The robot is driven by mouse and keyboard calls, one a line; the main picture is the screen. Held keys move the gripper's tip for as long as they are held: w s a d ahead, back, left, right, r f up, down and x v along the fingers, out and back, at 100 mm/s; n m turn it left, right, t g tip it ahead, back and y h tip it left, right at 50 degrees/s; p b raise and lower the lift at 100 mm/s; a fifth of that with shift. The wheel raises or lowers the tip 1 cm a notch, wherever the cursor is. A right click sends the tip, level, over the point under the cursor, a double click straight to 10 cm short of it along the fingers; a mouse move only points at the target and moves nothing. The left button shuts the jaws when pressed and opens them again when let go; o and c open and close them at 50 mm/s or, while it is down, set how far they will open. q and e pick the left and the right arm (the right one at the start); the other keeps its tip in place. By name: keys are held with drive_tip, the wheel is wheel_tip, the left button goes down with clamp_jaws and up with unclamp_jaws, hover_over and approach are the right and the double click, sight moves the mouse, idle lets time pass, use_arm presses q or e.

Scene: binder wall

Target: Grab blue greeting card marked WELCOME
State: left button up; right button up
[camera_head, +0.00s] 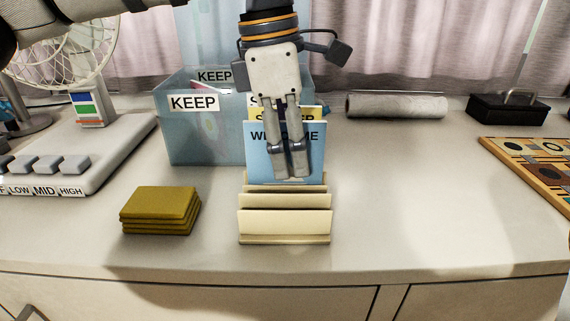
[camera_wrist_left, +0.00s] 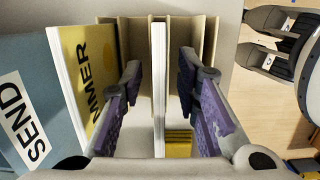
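The blue WELCOME card (camera_head: 258,165) stands upright in the rear of a cream stepped holder (camera_head: 284,227). A yellow card (camera_head: 316,113) stands behind it. My left gripper (camera_head: 288,170) reaches down over the blue card, its near finger hiding part of the lettering. In the left wrist view, its purple-padded fingers (camera_wrist_left: 160,105) are apart, with a thin white card edge (camera_wrist_left: 159,75) between them and gaps on both sides. The yellow card (camera_wrist_left: 90,75) is outside the fingers, on the left.
A translucent bin labelled KEEP (camera_head: 200,135) stands behind the cards; a SEND label (camera_wrist_left: 25,120) shows in the wrist view. Folded olive cloths (camera_head: 160,210) lie left of the holder. A fan (camera_head: 65,50) stands at left.

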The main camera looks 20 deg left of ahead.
use_arm(q)
drive_tip(key=shift+f, duration=0.25)
idle(0.3)
clamp_jaws()
